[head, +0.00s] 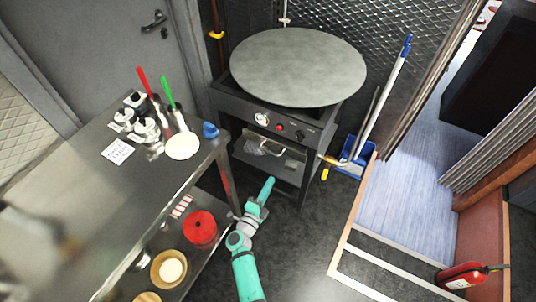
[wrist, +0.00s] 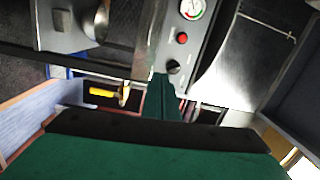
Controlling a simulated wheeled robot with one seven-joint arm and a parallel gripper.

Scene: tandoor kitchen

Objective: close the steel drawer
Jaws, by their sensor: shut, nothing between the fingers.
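The steel drawer (head: 262,164) is in the black stove stand, below its control panel, in the head view. It appears to stand out from the stand, with part of its inside showing; how far is unclear. My gripper (head: 267,187) is in front of the stand, low and apart from the drawer in the head view. Its teal fingers (wrist: 165,98) are together and empty in the wrist view, pointing towards the panel.
A large round griddle (head: 300,66) tops the stand. A steel table (head: 95,200) with a lower shelf is on the left, with a red pot (head: 200,228) close to my arm. A blue dustpan (head: 355,152) and broom stand right of the stand. Dark floor is clear in front.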

